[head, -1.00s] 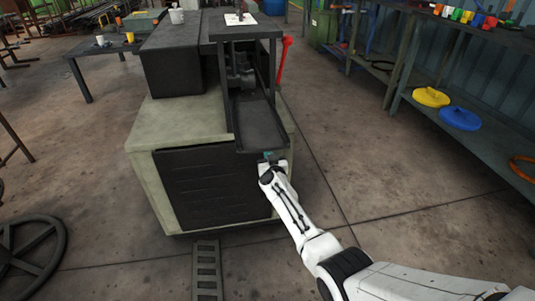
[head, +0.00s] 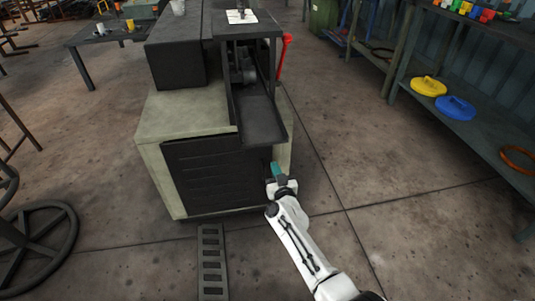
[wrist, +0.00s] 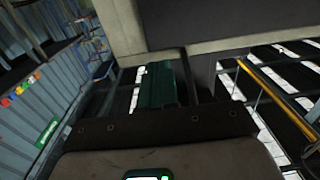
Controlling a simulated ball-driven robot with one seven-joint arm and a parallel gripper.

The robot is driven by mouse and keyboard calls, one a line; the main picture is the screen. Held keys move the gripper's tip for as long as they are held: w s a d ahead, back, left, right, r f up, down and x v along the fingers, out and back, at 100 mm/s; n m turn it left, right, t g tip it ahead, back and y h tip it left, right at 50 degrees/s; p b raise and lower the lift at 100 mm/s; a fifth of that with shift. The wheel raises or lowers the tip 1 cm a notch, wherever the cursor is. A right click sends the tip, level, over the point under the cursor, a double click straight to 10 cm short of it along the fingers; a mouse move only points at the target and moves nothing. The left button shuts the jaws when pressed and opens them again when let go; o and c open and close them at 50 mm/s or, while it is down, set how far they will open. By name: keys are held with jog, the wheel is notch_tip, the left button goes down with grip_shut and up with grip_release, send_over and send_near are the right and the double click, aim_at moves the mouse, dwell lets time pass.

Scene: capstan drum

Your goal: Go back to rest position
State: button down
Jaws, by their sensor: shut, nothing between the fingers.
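My gripper (head: 277,170) shows in the head view at the end of my white arm, in front of the lower right of the machine cabinet (head: 152,172). Its teal fingers are shut and hold nothing. In the wrist view the shut green fingers (wrist: 157,86) stick out past the dark edge of my gripper body. I cannot tell from the head view whether the fingertips touch the cabinet or stand apart from it.
The cabinet carries a dark tray (head: 262,120) and a red lever (head: 284,55). A shelf on the right holds a yellow disc (head: 428,86) and a blue disc (head: 455,108). A dark handwheel (head: 62,225) stands at the lower left. The floor right of the cabinet is clear.

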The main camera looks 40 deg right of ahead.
jog(key=shift+s+a, duration=0.1)
jog(key=s+a+f+n+y, duration=0.25)
jog(key=a+n+y, duration=0.35)
jog(key=a+y, duration=0.65)
jog(key=s+a+n+g, duration=0.1)
jog(key=s+a+g, duration=0.35)
jog(key=s, duration=0.45)
jog(key=s+a+n+g, duration=0.1)
jog(key=s+a+g, duration=0.35)
jog(key=s, duration=0.45)
jog(key=s+r+m+g+h, duration=0.1)
jog(key=s+r+g+h, duration=0.15)
jog(key=s, duration=0.55)
jog(key=s+r+m+g+h, duration=0.1)
jog(key=s+r+g, duration=0.15)
jog(key=s, duration=0.45)
notch_tip(320, 180, up, 18)
jog(key=p, duration=1.9)
jog(key=shift+d+f+y, duration=0.2)
jog(key=shift+f+y, duration=0.05)
jog(key=shift+y, duration=0.05)
jog(key=shift+w, duration=0.1)
